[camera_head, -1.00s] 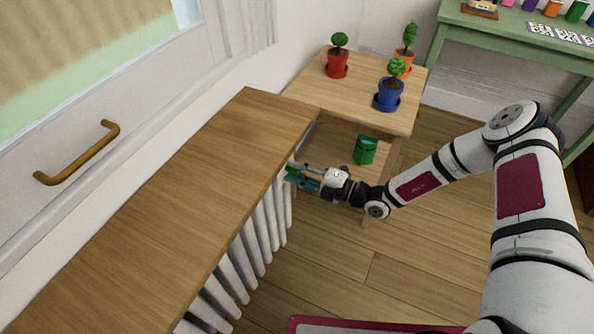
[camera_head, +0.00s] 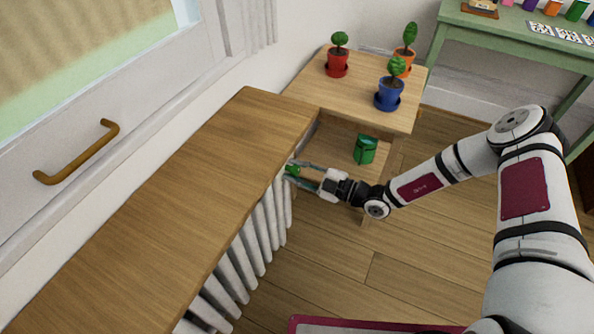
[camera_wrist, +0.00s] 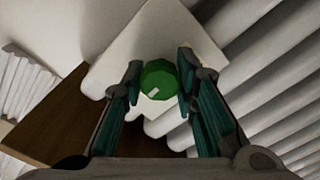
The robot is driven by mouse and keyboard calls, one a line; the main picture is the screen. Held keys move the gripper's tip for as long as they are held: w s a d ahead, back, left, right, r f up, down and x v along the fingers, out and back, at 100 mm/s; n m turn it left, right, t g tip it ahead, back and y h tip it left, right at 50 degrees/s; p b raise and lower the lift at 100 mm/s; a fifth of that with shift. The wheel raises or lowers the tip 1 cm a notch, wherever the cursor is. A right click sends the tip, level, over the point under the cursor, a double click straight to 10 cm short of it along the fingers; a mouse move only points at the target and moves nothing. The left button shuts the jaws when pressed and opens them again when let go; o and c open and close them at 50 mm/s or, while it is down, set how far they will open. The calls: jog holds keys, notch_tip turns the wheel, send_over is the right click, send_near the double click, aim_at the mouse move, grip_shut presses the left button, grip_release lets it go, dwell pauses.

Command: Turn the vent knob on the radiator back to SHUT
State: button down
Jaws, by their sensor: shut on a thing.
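The vent knob (camera_wrist: 159,76) is a round green knob with a small white mark near its lower edge in the wrist view. It sits at the far end of the white ribbed radiator (camera_head: 256,240), and in the head view the knob (camera_head: 292,170) shows as a small green spot. My gripper (camera_wrist: 158,84) is shut on the knob, with one teal-padded finger on each side of it. In the head view my gripper (camera_head: 291,175) reaches in from the right. No SHUT lettering is readable.
A wooden shelf top (camera_head: 170,200) covers the radiator. Beyond it stands a wooden side table (camera_head: 300,85) with red, blue and orange plant pots on top and a green container (camera_head: 365,150) on its lower shelf. The floor (camera_head: 400,270) to the right is clear.

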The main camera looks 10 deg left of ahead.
jog(key=shift+f, duration=0.1)
dwell(0.3)
jog(key=c, duration=1.2)
grip_release()
jog(key=shift+c, duration=0.2)
jog(key=v, duration=1.2)
